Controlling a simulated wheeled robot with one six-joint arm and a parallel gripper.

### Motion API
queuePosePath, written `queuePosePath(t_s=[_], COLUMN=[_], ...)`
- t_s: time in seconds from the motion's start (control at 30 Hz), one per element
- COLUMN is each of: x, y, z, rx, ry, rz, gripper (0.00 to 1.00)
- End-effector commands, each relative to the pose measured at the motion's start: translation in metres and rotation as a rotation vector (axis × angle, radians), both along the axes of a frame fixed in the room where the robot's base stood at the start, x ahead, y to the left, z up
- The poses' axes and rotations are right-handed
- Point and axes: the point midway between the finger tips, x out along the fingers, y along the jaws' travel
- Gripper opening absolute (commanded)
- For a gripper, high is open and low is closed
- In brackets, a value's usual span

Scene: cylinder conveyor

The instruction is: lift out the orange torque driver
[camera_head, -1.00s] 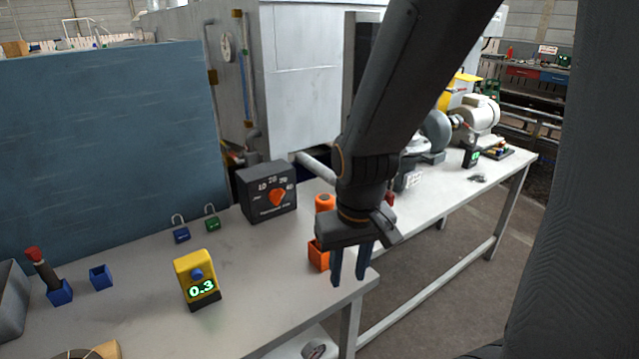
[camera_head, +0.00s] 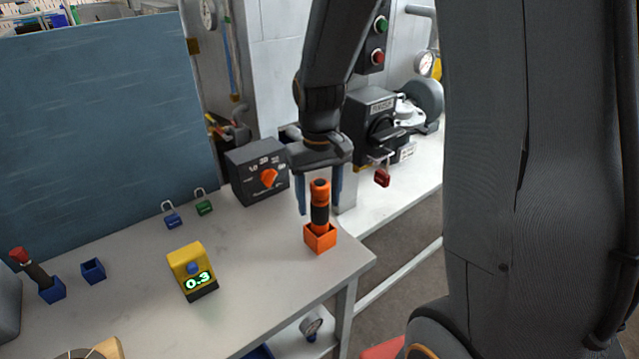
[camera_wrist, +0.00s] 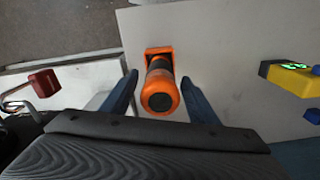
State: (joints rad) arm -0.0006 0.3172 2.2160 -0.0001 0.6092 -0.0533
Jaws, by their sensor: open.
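The orange torque driver (camera_head: 319,200), with a black band on its handle, stands upright in an orange square holder (camera_head: 320,240) near the table's right corner. My gripper (camera_head: 320,205) points down with its blue fingers apart, one on each side of the driver's upper part in the head view. In the wrist view the driver (camera_wrist: 160,92) shows end-on between the two open fingers (camera_wrist: 160,100), with a gap on both sides. The holder (camera_wrist: 158,52) shows behind it. The driver's lower end is hidden in the holder.
A yellow device reading 0.3 (camera_head: 192,272) stands to the left. A dark box with an orange knob (camera_head: 258,172) is behind. Blue (camera_head: 172,218) and green (camera_head: 204,206) padlocks lie left of it. A red-topped tool (camera_head: 34,268) stands in a blue holder far left.

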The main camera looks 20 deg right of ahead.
Motion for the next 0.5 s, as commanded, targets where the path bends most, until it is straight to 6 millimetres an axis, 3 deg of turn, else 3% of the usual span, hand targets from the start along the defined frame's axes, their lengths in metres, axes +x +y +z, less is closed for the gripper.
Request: queuePosePath(t_s=[0.2, 0.5], x=[-0.001, 0.000], y=[-0.001, -0.001], z=[-0.023, -0.030], rx=[0.000, 0.000], ry=[0.003, -0.001], rz=[-0.002, -0.002], gripper=[0.54, 0.54])
